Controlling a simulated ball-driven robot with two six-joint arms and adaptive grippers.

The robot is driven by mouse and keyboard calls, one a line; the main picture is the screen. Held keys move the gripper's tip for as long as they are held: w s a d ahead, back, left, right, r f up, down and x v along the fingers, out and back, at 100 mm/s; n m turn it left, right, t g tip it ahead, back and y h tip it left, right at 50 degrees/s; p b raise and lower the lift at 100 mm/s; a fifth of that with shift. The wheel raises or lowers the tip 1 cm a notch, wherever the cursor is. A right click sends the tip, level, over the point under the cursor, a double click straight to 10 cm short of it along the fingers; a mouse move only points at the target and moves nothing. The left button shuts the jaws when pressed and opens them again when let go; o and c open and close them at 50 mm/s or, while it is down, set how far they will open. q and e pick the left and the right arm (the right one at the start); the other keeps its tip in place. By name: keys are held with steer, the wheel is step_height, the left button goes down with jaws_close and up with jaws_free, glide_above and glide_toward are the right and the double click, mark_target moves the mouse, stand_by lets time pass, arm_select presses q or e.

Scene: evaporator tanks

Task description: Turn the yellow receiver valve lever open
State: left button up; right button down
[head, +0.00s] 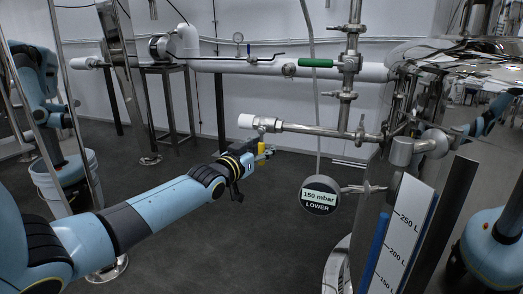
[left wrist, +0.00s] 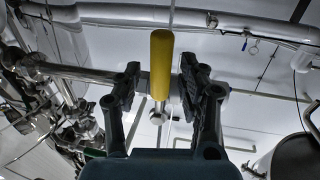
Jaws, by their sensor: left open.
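The yellow receiver valve lever (left wrist: 161,62) hangs below a steel pipe (head: 315,131) with a white end fitting (head: 259,122). In the head view the lever (head: 262,143) is small and partly hidden by my left gripper (head: 266,153), which is right at it. In the left wrist view my left gripper (left wrist: 160,75) is open. The yellow handle shows between its two fingers, with a gap on each side. I cannot tell how deep the handle sits between them. My right gripper is not in view.
A round gauge (head: 321,195) reading "150 mbar LOWER" hangs right of the gripper. A green-handled valve (head: 316,63) sits on the piping above. A shiny tank (head: 465,60) and a litre scale (head: 405,235) stand at right. The floor below is clear.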

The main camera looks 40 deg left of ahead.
arm_select(q)
steer(key=shift+c, duration=0.5)
jaws_close()
steer(key=shift+f, duration=0.15)
